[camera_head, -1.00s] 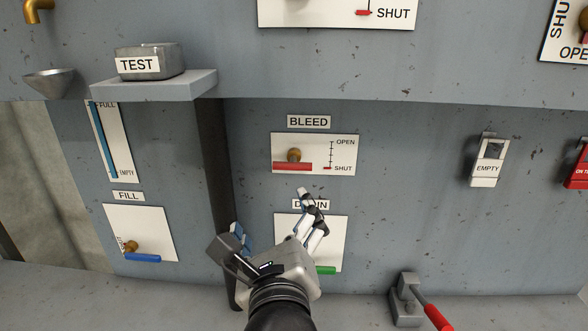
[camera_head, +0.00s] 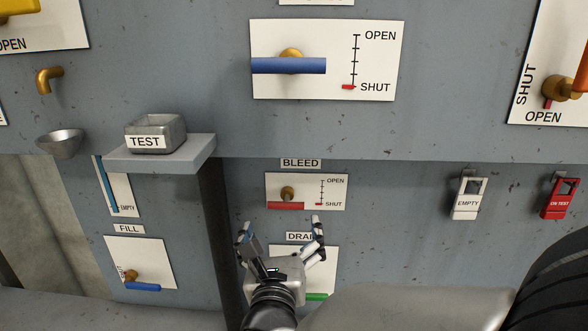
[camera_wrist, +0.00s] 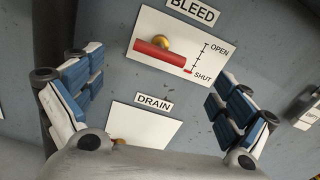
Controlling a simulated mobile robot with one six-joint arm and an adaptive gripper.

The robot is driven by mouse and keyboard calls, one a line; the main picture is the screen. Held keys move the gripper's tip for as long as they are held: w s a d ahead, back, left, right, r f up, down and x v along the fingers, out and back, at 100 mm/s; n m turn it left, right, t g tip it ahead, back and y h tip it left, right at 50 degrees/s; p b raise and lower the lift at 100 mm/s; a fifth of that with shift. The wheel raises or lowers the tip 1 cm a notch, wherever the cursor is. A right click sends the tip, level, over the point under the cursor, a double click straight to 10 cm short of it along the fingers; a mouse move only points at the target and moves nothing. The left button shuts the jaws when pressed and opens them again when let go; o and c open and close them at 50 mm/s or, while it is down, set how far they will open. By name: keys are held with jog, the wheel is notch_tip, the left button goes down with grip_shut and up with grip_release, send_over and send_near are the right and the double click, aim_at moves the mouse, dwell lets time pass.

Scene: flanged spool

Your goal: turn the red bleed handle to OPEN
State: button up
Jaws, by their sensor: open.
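The red bleed handle (camera_head: 286,206) lies level across the lower left of its white plate (camera_head: 335,185), under a brass knob (camera_head: 287,192). The plate's scale runs from OPEN at the top to SHUT at the bottom, with a red marker at SHUT. In the wrist view the red handle (camera_wrist: 158,51) shows ahead, between and beyond the fingers. My gripper (camera_head: 280,232) is open and empty, just below the bleed plate and in front of the drain plate. The fingers stand apart and do not appear to touch the handle.
The drain plate (camera_head: 325,262) with a green handle (camera_head: 317,296) is partly hidden behind my gripper. A dark post (camera_head: 215,235) stands to the left, below a shelf (camera_head: 165,158) with the TEST tray. A blue-handled valve (camera_head: 289,65) is above. EMPTY (camera_head: 468,197) and red (camera_head: 560,197) tags hang right.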

aim_at(285, 207)
jog(key=w, duration=0.8)
jog(key=shift+w+d+f, duration=0.1)
jog(key=shift+w+d, duration=0.05)
jog(key=shift+w, duration=0.15)
jog(key=shift+c, duration=0.6)
jog(key=c, duration=0.8)
